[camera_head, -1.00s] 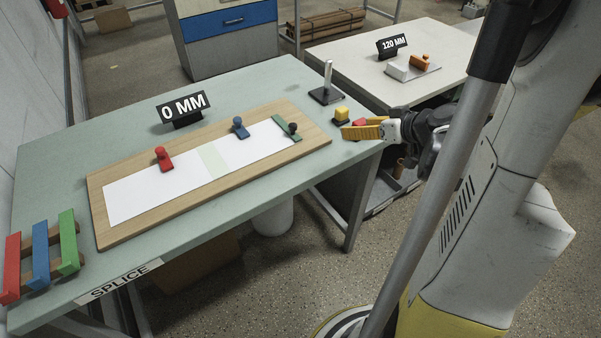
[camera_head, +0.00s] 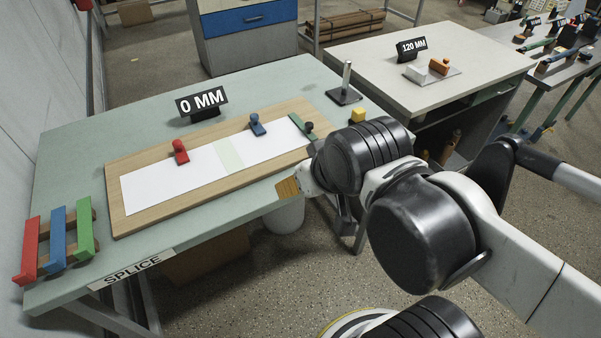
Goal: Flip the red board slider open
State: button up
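The red board slider (camera_head: 181,152) is a small red piece with a rounded knob. It stands at the far edge of the white paper (camera_head: 172,180) on the wooden board (camera_head: 128,225), left of the middle. A blue slider (camera_head: 257,126) and a green bar with a dark knob (camera_head: 302,127) are farther right on the board. My gripper (camera_head: 287,188), with orange-yellow fingers, is at the table's front edge, to the right of and nearer than the red slider and apart from it. My wrist hides part of the gripper, and the finger gap does not show clearly.
Red, blue and green bars (camera_head: 57,238) lie on a rack at the table's left end. A "0 MM" sign (camera_head: 202,103) stands behind the board. A metal post (camera_head: 346,85) and a yellow block (camera_head: 357,115) are at the right. A second table (camera_head: 370,72) stands beyond.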

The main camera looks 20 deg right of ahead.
aim_at(182, 157)
jog(key=i+u, duration=0.15)
jog(key=u, duration=0.2)
jog(key=i+l+u, duration=0.1)
jog(key=u, duration=0.3)
jog(key=l, duration=0.1)
